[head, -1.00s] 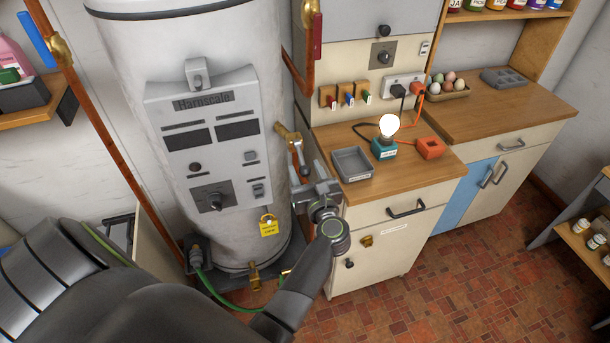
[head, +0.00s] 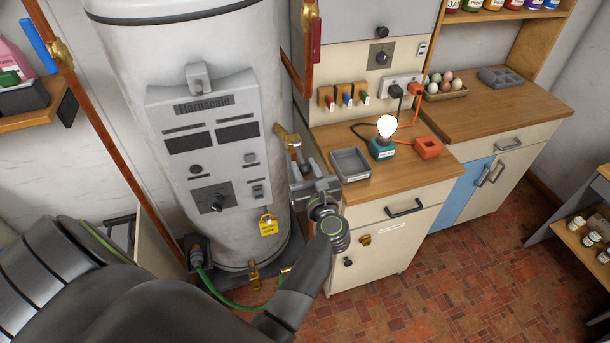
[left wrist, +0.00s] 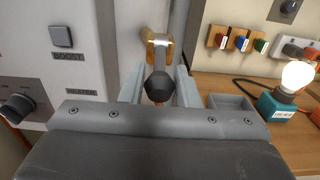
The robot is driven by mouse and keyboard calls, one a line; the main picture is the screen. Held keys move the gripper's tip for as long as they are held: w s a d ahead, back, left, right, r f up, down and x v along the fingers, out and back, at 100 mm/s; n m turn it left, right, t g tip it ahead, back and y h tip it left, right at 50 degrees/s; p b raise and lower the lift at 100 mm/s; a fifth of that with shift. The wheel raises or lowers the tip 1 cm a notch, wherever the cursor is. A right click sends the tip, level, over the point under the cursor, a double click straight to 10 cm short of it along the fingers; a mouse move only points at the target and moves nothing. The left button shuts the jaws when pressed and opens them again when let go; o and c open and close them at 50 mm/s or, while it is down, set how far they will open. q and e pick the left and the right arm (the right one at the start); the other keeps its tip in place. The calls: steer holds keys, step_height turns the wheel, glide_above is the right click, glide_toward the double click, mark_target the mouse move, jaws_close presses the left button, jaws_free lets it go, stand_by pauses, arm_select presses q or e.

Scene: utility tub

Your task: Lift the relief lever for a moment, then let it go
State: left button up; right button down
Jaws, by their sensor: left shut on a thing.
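The relief valve's brass body (head: 285,133) sticks out from the right side of the tall white water heater (head: 240,110). In the left wrist view the brass fitting (left wrist: 160,50) is at top centre. The grey relief lever with its dark rounded end (left wrist: 158,86) hangs from it, between the two fingers. My left gripper (left wrist: 158,90) is shut on this lever end. In the head view the left gripper (head: 302,172) is beside the heater, just below the valve, and its own body hides much of the lever. My right gripper is out of view.
A wooden counter (head: 375,195) stands close right of the left gripper, with a grey tray (head: 350,164) and a lit bulb on a teal base (head: 382,148). A copper pipe (head: 95,110) runs left of the heater. The tiled floor (head: 450,270) at lower right is clear.

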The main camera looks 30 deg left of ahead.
mark_target(305, 166)
arm_select(q)
steer(key=shift+r, duration=0.2)
steer(key=shift+r+p, duration=0.85)
steer(key=shift+r, duration=0.25)
steer(key=shift+r+p, duration=0.3)
steer(key=shift+r, duration=0.15)
steer(key=shift+c, duration=0.2)
steer(key=shift+r, duration=0.1)
jaws_close()
steer(key=shift+w, duration=0.1)
